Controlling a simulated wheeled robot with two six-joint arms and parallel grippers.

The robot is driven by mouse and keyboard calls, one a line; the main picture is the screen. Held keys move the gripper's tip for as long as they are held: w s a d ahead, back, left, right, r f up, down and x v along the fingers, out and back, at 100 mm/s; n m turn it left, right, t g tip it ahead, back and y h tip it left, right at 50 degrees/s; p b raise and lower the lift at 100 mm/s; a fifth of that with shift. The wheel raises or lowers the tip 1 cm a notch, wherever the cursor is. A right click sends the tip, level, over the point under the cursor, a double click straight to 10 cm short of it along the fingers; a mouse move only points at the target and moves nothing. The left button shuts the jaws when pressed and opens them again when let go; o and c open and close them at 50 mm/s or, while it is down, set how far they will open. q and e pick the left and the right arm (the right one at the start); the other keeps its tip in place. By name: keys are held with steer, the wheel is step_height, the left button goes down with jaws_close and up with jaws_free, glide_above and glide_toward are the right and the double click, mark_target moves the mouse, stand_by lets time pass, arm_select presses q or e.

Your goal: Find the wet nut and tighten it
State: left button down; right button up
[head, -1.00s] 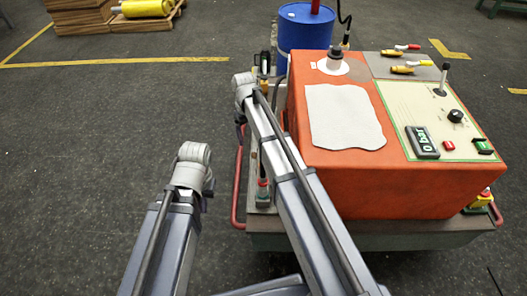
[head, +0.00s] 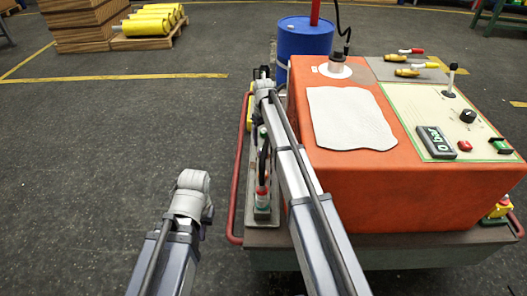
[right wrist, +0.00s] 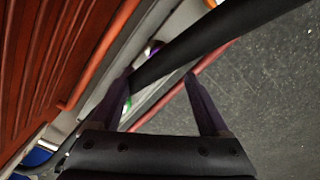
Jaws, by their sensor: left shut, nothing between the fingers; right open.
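No nut can be singled out as wet. Hose fittings with red and green collars (head: 262,196) stand on the ledge along the left side of the orange machine (head: 390,190), partly hidden by my right arm. My left gripper (head: 206,213) is at the end of the left arm, over the floor left of the machine. It is shut and empty, and its fingers barely show. My right gripper (right wrist: 162,82) is open in the right wrist view, pointing down beside the machine. A black hose (right wrist: 210,35) crosses at its fingertips; I cannot tell whether they touch. No nut shows between the fingers.
A red rail (head: 234,190) runs along the machine's left side. A blue drum (head: 304,40) stands behind. The top carries a white cloth (head: 348,118), a pressure display reading 0 bar (head: 436,141) and yellow-handled tools (head: 415,70).

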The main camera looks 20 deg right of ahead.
mark_target(263, 151)
step_height(263, 151, down, 6)
steer(key=b, duration=0.5)
steer(key=shift+f+b, duration=0.25)
steer(key=shift+b, duration=0.15)
jaws_close()
